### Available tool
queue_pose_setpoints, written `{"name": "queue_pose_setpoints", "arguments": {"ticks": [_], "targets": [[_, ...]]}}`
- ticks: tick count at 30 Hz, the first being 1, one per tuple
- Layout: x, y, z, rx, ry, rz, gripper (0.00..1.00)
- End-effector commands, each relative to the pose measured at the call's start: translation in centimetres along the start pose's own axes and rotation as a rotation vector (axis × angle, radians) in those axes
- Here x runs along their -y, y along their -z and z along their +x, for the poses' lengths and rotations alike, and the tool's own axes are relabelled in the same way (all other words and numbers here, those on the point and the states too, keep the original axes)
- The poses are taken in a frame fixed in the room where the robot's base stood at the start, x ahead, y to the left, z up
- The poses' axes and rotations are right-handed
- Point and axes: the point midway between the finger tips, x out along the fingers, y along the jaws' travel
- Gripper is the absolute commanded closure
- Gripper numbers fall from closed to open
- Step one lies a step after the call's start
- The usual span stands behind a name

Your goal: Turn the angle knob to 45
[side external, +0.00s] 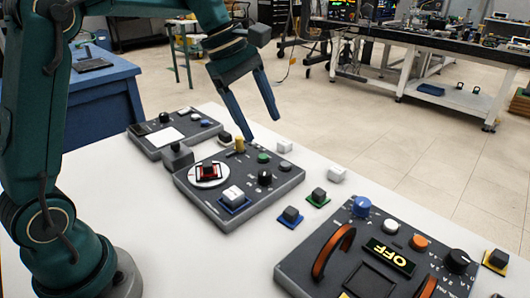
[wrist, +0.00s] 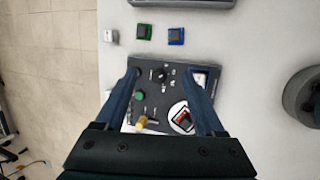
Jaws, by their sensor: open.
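The middle control panel (side external: 225,208) lies on the white table, with its labels too small to read. It carries a black pointer knob (side external: 264,178) with marks around it, and a white round dial (side external: 194,181) with a red and black piece (side external: 208,170) on it. I cannot tell which is the angle knob or its reading. My gripper (side external: 260,131) is open and empty above the panel's far side. In the wrist view the black knob (wrist: 159,76) shows between the open fingers; the white dial (wrist: 182,108) lies near the right finger.
A green button (side external: 263,158) and a yellow post (side external: 239,145) stand beside the knob. A white switch (side external: 233,195) is at the panel's near side. Another panel (side external: 300,264) with orange handles is at right, a smaller one (side external: 149,143) at left. Small loose blocks (side external: 319,196) lie between panels.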

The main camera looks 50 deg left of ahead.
Motion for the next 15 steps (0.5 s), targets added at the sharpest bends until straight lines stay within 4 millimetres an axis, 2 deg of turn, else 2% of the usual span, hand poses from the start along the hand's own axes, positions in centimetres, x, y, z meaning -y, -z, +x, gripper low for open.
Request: {"name": "queue_pose_setpoints", "arguments": {"ticks": [6, 15], "targets": [[1.9, -1.8, -2.0, -0.038, -0.036, 0.144, 0.29], [5.0, -3.5, -3.9, -0.095, -0.074, 0.360, 0.29]]}}
